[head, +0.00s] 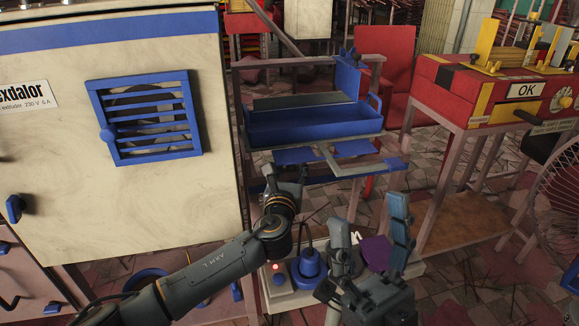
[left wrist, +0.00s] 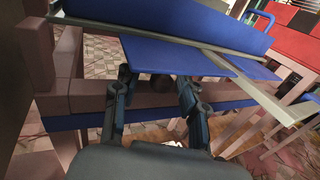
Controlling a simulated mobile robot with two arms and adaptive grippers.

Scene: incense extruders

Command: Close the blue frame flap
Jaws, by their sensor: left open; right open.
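A blue tray-like trough (head: 310,123) sits on a pinkish metal frame (head: 243,150) in the middle of the head view. Flat blue plates (head: 295,156) (head: 353,148) hang under it, beside a grey bar; I cannot tell which blue part is the flap. The plate also shows in the left wrist view (left wrist: 165,57). My left gripper (head: 286,172) is open and empty, just below the plates. In the left wrist view its fingers (left wrist: 156,88) are spread near the plate's lower edge; contact is unclear. My right gripper (head: 370,228) is open, lower and to the right.
A cream machine (head: 60,150) with a blue louvred vent (head: 145,118) fills the left. A box with a blue plug (head: 308,264) sits low between my arms.

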